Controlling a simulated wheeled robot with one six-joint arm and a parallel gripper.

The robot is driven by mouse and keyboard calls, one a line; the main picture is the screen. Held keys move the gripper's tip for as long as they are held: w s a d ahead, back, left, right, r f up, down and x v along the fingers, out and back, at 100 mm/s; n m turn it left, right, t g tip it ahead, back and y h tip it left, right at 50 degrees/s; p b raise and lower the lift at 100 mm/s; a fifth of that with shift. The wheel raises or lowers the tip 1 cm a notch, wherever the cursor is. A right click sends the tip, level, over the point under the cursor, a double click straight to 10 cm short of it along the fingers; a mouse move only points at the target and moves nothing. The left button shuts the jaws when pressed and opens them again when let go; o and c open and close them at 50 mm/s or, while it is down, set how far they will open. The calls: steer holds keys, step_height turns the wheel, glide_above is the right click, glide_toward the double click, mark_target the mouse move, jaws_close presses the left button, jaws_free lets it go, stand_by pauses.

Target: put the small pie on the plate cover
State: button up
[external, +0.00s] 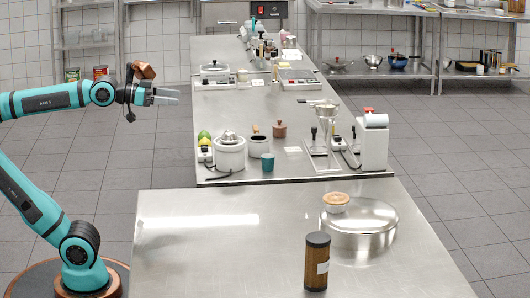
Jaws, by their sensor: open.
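The small pie (336,198), with a browned top and pale sides, shows at the upper left of the plate cover. The plate cover (365,228) is a wide, shiny steel round on the right part of the near steel table. The pie overlaps the cover's top left edge in the picture; I cannot tell whether it rests on the cover or stands behind it. My gripper (168,95) is open and empty, high at the left, its fingers pointing right. It is well apart from both the pie and the cover.
A dark wood-patterned cylinder (317,265) stands upright in front of the cover on the near table (200,250). The table's left half is clear. A second counter behind holds a juicer (229,152), a teal cup (267,162), a white machine (373,145) and other kitchenware.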

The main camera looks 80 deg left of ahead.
steer(key=shift+t+y, duration=0.3)
steer(key=shift+t, duration=0.3)
steer(key=s+f, duration=0.1)
steer(key=s, duration=0.1)
steer(key=s+a+f, duration=0.1)
steer(key=s+f, duration=0.1)
steer(key=shift+a, duration=0.15)
